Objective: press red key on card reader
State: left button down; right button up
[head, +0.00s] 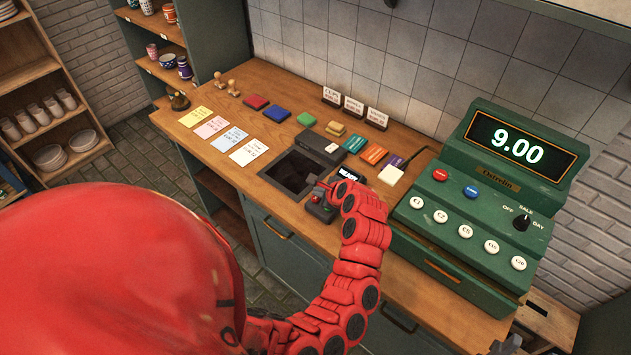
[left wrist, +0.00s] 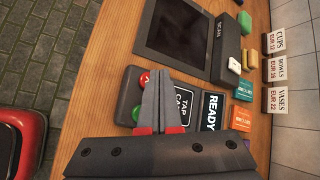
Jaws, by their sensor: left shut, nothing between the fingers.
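My left gripper (head: 323,187) is shut and empty, over the card reader. In the left wrist view its fingertips (left wrist: 158,72) are right beside the red key; I cannot tell whether they touch it. A small grey part at the bottom edge of the head view may be my right gripper (head: 508,345); its jaws cannot be made out.
A "READY" display (head: 350,175) stands behind the reader. The green cash register (head: 478,205) showing 9.00 stands to the right. The inset screen (head: 292,173) is to the left. Colored cards (head: 249,152), blocks and price signs (head: 353,107) lie farther back.

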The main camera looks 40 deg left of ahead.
aim_at(318, 201)
pick_arm(q)
notch_tip(318, 201, up, 5)
jog(key=p, duration=0.5)
dwell(0.3)
dwell(0.5)
